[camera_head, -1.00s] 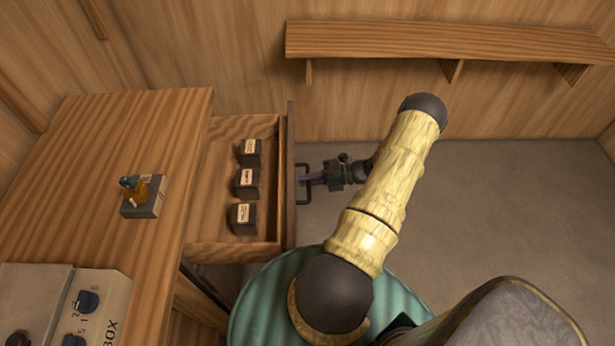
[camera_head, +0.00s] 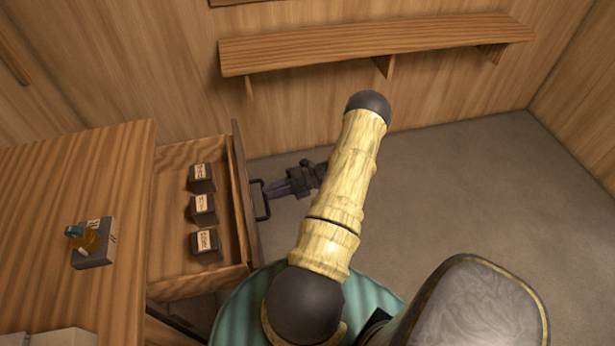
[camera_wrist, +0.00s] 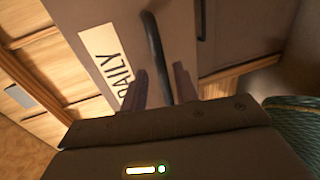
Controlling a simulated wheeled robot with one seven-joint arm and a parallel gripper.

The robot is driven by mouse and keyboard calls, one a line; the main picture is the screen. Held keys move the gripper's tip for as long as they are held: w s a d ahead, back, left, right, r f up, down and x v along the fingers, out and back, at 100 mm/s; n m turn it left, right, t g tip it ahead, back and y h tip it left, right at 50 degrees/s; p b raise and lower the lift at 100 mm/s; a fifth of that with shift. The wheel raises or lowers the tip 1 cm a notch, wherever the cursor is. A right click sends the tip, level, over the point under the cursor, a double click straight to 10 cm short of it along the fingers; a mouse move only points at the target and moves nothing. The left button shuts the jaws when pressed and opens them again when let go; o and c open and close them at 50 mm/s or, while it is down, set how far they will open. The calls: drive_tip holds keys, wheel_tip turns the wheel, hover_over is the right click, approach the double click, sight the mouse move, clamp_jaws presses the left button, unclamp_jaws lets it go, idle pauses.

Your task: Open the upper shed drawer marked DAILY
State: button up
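The upper drawer (camera_head: 160,215) stands pulled out from the wooden cabinet, its inside showing. In the wrist view its front carries a pale label reading DAILY (camera_wrist: 103,60). A dark bar handle (camera_head: 264,203) is fixed to the drawer front, and it also shows in the wrist view (camera_wrist: 152,45). My gripper (camera_head: 270,190) is at the handle. In the wrist view its two fingers (camera_wrist: 160,85) stand apart, with the bar running between them and a gap on each side. The fingertips are small in the head view, so contact is hard to tell.
Several small dark labelled boxes (camera_head: 204,210) sit in the drawer. The cabinet top (camera_head: 60,190) holds a small block with a bottle-like item (camera_head: 92,243). A wall shelf (camera_head: 370,48) runs along the back. The floor (camera_head: 450,190) at the right is clear.

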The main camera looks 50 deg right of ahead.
drive_tip(key=b+v, duration=0.1)
drive_tip(key=v, duration=1.3)
drive_tip(key=shift+d+b, duration=0.2)
drive_tip(key=shift+b, duration=0.1)
drive_tip(key=shift+s, duration=0.1)
drive_tip(key=w+a+r+n+g+h+p, duration=0.1)
drive_tip(key=w+a+r+n+g+p, duration=0.1)
drive_tip(key=a+r+n, duration=0.3)
drive_tip(key=w+a+r+n+g+h+p, duration=0.2)
drive_tip(key=w+a+r+n+g, duration=0.2)
drive_tip(key=a+n, duration=0.4)
drive_tip(key=w+a+r+n+g+h+p, duration=0.2)
drive_tip(key=w+a+r+n+g, duration=0.1)
drive_tip(key=a+r+n, duration=0.3)
drive_tip(key=shift+a+r+n+g, duration=0.35)
drive_tip(key=shift+r+n+g, duration=0.1)
drive_tip(key=shift+n+g, duration=0.3)
drive_tip(key=s+a+r+n+t+h+p, duration=0.1)
drive_tip(key=s+a+r+n+h+p, duration=0.1)
drive_tip(key=a+r+n, duration=0.5)
drive_tip(key=s+a+r+n+t+h+p, duration=0.2)
drive_tip(key=a+r+n, duration=0.6)
drive_tip(key=n, duration=0.8)
drive_tip(key=a+h+p, duration=0.2)
drive_tip(key=h, duration=0.1)
drive_tip(key=shift+a, duration=0.35)
drive_tip(key=shift+t, duration=0.25)
